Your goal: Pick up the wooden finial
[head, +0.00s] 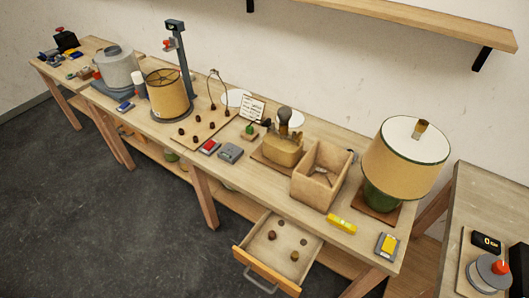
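Neither of my grippers shows in the head view. I cannot tell for certain which thing is the wooden finial. Two small brown knob-like pieces lie in the open drawer, one further back (271,235) and one nearer the front (294,256). Several similar small brown pieces (181,131) sit on a wooden board on the bench. A tan, block-like piece (421,128) tops the lamp with the cream shade (408,160) at the right. These pieces are too small to tell their material.
The drawer (250,263) stands open in front of the bench (325,238) and also holds flat dark discs. An open wooden box (318,180), a yellow level (341,224) and a yellow-grey device (387,246) crowd the bench's right part. A shelf (420,22) overhangs the back. Floor at left is clear.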

